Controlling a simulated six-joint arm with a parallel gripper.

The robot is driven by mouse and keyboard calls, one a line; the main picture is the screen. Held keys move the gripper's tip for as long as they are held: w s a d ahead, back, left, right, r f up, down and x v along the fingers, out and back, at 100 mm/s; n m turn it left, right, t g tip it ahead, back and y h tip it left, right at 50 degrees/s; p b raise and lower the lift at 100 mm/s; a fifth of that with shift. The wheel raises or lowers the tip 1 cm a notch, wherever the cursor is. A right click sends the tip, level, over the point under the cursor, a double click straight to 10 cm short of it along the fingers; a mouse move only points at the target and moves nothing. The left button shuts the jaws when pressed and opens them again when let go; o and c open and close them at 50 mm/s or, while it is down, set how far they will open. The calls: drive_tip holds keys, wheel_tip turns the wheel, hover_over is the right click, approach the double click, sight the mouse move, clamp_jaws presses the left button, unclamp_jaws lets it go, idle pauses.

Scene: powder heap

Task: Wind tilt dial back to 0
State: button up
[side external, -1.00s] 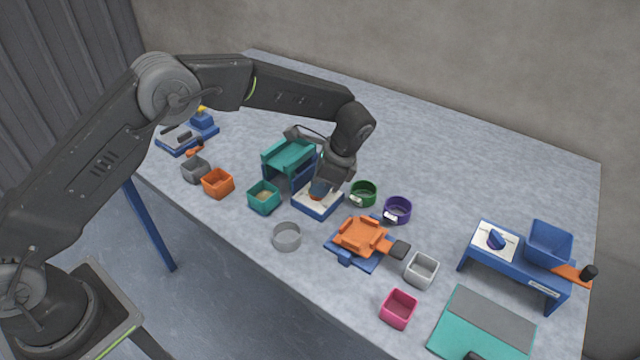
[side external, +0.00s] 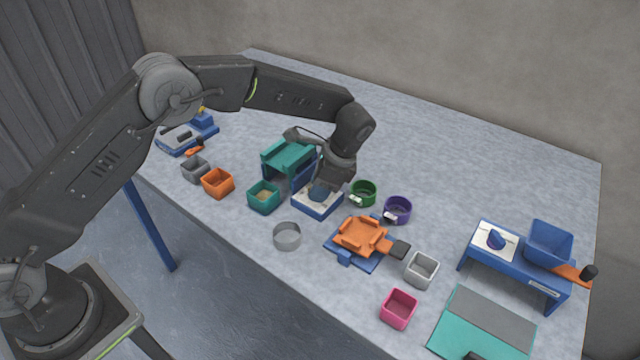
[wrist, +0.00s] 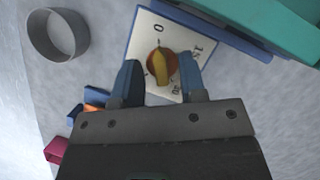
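The tilt dial (wrist: 149,68) is a round orange-red knob with a raised yellow bar, set on a white plate (wrist: 139,37) marked with a 0 and other partly hidden lettering. The yellow bar lies roughly in line with the 0; I cannot tell its exact setting. In the side external view the dial's blue-edged base (side external: 329,211) sits mid-table, and the knob is hidden by the fingers. My gripper (wrist: 160,78) is open. Its two blue fingers stand on either side of the knob, with gaps visible. My gripper (side external: 318,192) is low over the plate in the side view.
A teal-topped stand (side external: 290,154) is close behind the dial. A teal box (side external: 263,196), a grey ring (side external: 287,236), an orange tray device (side external: 361,236) and a green round cup (side external: 363,193) surround it. A blue bench (side external: 515,272) stands at right. The table's back is clear.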

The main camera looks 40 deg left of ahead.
drive_tip(key=shift+r, duration=0.1)
drive_tip(key=v, duration=1.3)
drive_tip(key=shift+r, duration=0.35)
drive_tip(key=shift+w, duration=0.1)
drive_tip(key=s+a+r+n+t+h, duration=0.1)
drive_tip(key=s+a+r+n+t, duration=0.15)
drive_tip(key=s+a+r, duration=0.35)
drive_tip(key=s+a+r+n+t+h, duration=0.1)
drive_tip(key=s+a+r+n+h, duration=0.15)
drive_tip(key=s+r, duration=0.45)
drive_tip(key=s+a+f+n+t, duration=0.2)
drive_tip(key=s+n, duration=0.1)
drive_tip(key=s, duration=0.6)
drive_tip(key=s+a+f+n+t, duration=0.2)
drive_tip(key=s+a+f+n, duration=0.1)
drive_tip(key=s, duration=0.7)
drive_tip(key=shift+a+n, duration=0.2)
drive_tip(key=shift+n, duration=0.2)
